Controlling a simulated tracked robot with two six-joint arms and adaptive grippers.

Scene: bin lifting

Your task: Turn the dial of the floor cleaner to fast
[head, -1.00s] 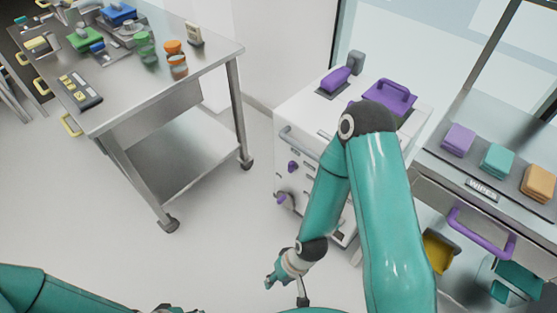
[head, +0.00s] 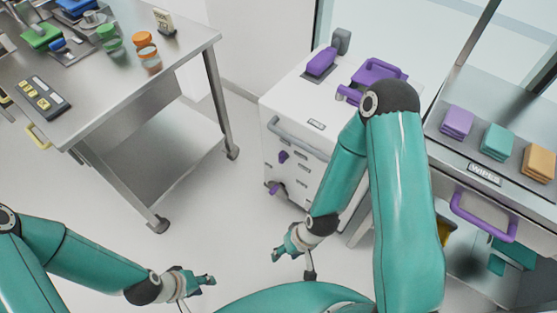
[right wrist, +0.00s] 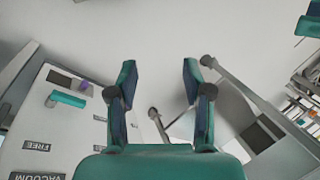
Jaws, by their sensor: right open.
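The white wheeled cabinet (head: 295,125) stands right of centre in the head view, with purple knobs (head: 283,156) on its front. I cannot tell which knob is the dial, or whether this cabinet is the floor cleaner. My right gripper (head: 283,250) is low in front of the cabinet, apart from it. In the right wrist view its fingers (right wrist: 158,85) are spread, with nothing between them. That view also shows a white panel (right wrist: 70,135) with a teal handle, a small purple part and upside-down labels "FREE" and "VACUUM". My left gripper (head: 205,281) is over bare floor at the bottom; its opening is unclear.
A steel table (head: 130,70) with jars and a keypad stands on the left. A counter (head: 470,160) with folded wipes and a purple-handled drawer (head: 483,218) is on the right. The floor between table and cabinet is clear.

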